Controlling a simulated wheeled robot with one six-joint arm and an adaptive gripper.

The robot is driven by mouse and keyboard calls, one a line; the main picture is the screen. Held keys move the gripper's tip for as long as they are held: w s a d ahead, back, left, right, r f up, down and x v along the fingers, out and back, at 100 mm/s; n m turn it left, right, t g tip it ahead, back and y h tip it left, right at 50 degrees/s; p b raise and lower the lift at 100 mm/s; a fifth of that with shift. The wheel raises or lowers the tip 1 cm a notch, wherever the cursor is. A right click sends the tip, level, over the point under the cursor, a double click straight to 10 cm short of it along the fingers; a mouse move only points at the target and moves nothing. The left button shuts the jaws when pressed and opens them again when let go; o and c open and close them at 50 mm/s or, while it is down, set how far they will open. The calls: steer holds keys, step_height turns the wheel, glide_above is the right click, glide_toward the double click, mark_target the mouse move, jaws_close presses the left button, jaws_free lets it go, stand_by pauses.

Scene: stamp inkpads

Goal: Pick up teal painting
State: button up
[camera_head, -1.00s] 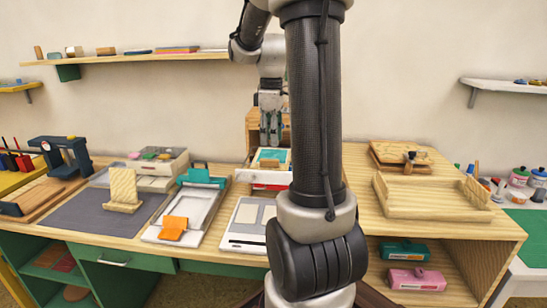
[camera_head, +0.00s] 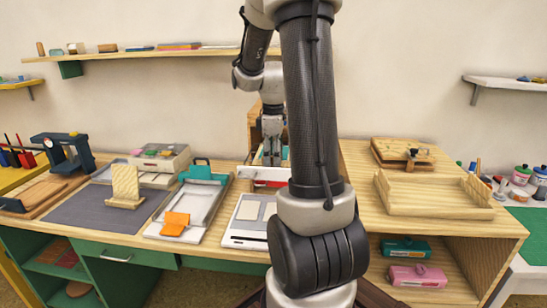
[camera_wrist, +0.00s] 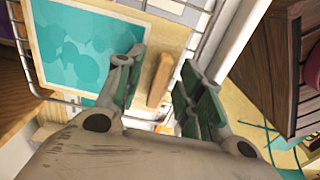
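The teal painting (camera_wrist: 85,45) is a flat sheet with a cream border and darker teal blotches. It shows in the upper left of the wrist view, within a pale wire frame. My gripper (camera_wrist: 160,68) is open, its two green-padded fingers apart. The left finger overlaps the painting's right edge in the picture; I cannot tell whether they touch. A small wooden block (camera_wrist: 159,80) shows between the fingers, and I see no grip on it. In the head view my gripper (camera_head: 271,158) points down at the back of the bench and hides most of the painting.
A white and red tray (camera_head: 256,174) lies under my gripper. A wooden tray (camera_head: 435,211) stands to the right, and a teal-clipped board (camera_head: 205,193) to the left. Dark wooden planks (camera_wrist: 285,60) show at the right of the wrist view. A shelf (camera_head: 150,54) runs along the wall.

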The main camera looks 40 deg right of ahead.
jaws_close()
steer(key=shift+r, duration=0.1)
